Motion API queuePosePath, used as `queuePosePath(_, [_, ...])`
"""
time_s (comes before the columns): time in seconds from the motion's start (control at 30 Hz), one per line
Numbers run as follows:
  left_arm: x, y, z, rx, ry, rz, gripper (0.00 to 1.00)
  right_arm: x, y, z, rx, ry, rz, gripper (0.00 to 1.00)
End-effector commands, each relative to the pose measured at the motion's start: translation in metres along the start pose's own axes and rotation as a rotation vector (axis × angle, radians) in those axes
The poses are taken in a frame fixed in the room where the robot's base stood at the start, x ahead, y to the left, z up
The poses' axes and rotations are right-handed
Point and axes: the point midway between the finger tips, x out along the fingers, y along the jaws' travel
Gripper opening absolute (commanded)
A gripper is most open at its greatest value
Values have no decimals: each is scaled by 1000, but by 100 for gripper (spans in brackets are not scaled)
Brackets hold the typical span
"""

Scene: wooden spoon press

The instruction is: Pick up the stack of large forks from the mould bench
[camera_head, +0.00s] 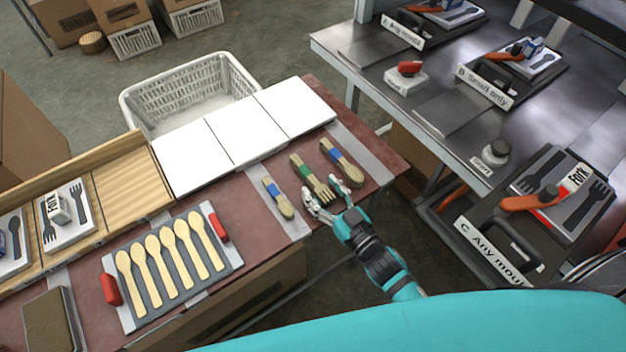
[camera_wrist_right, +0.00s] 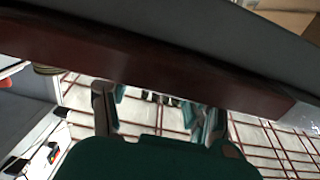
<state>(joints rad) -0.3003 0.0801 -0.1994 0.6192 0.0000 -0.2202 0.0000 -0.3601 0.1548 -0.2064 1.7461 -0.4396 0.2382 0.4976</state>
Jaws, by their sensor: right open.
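The fork stack (camera_head: 308,172) is a bundle of pale wooden forks with a green band. It lies on the reddish mould bench (camera_head: 385,160) near its front edge, tines toward me. My right gripper (camera_head: 325,196) is open at the tine end, one finger on each side of it in the head view; I cannot tell whether it touches. In the right wrist view my open fingers (camera_wrist_right: 158,115) show with the dark red bench edge (camera_wrist_right: 130,62) beyond; no forks are discernible there. My left gripper is not in view.
Blue-banded bundles lie on either side: a smaller one (camera_head: 278,198) left, a larger one (camera_head: 342,162) right. White panels (camera_head: 225,135) lie behind. A spoon mould (camera_head: 233,262) sits left. A metal table (camera_head: 450,110) with moulds stands right, across a gap.

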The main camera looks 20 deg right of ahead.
Motion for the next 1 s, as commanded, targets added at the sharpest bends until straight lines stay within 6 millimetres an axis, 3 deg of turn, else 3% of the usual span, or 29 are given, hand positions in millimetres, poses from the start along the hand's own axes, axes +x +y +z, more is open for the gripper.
queuePosePath(0.1, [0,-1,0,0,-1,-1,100,0,0,0,0,0,0,57])
queuePosePath(0.53, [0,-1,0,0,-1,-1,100,-1,0,0,1,0,0,0])
queuePosePath(1.0, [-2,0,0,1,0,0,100,0,0,-9,0,1,0,0])
